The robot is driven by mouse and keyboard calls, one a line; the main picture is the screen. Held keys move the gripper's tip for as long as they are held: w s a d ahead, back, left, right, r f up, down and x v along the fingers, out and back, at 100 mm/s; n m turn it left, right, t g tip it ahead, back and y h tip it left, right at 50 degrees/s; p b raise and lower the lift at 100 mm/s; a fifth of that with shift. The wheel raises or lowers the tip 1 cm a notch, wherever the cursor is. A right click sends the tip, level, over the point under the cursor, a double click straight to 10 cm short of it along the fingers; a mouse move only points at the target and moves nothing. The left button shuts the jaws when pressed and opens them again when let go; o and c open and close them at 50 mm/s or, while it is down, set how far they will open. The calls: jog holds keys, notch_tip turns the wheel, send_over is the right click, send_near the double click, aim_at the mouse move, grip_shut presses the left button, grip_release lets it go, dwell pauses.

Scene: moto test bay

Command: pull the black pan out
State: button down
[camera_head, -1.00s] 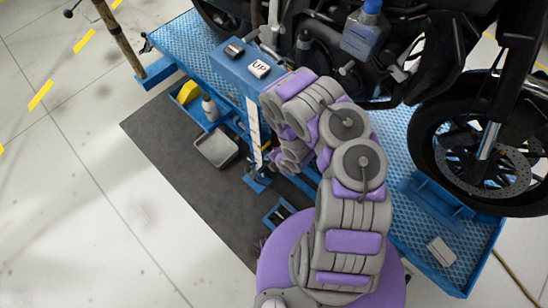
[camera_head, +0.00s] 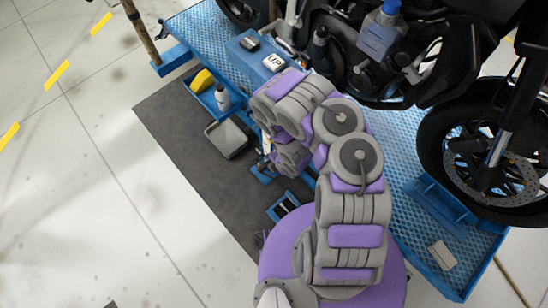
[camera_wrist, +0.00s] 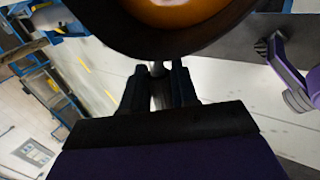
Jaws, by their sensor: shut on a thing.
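The black pan (camera_wrist: 130,38) fills the top of the wrist view. It is round and dark-rimmed, with amber liquid inside. My gripper (camera_wrist: 158,72) is just below its rim in that view, with two black fingers shut on a short grey handle (camera_wrist: 158,90) of the pan. The far side of the pan is cut off by the picture edge. In the head view my arm bends down beside the blue lift, and its links hide the fingers and the pan.
A grey tray (camera_head: 228,138) lies on the dark mat (camera_head: 185,140). A blue bin (camera_head: 206,100) holds a yellow thing and a white bottle. A motorcycle (camera_head: 400,60) stands on the blue lift platform (camera_head: 400,140). The pale floor (camera_head: 90,180) at left is clear.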

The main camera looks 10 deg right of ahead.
aim_at(262, 169)
jog(key=shift+s+a+r+p, duration=0.15)
jog(key=shift+s+a+p, duration=0.35)
jog(key=shift+a, duration=0.3)
jog(key=shift+s+a+r+p, duration=0.15)
jog(key=shift+s+a+p, duration=0.35)
jog(key=shift+a, duration=0.25)
jog(key=shift+s+a+r+p, duration=0.15)
jog(key=shift+s+a+p, duration=0.35)
jog(key=shift+a, duration=0.3)
jog(key=shift+s, duration=0.1)
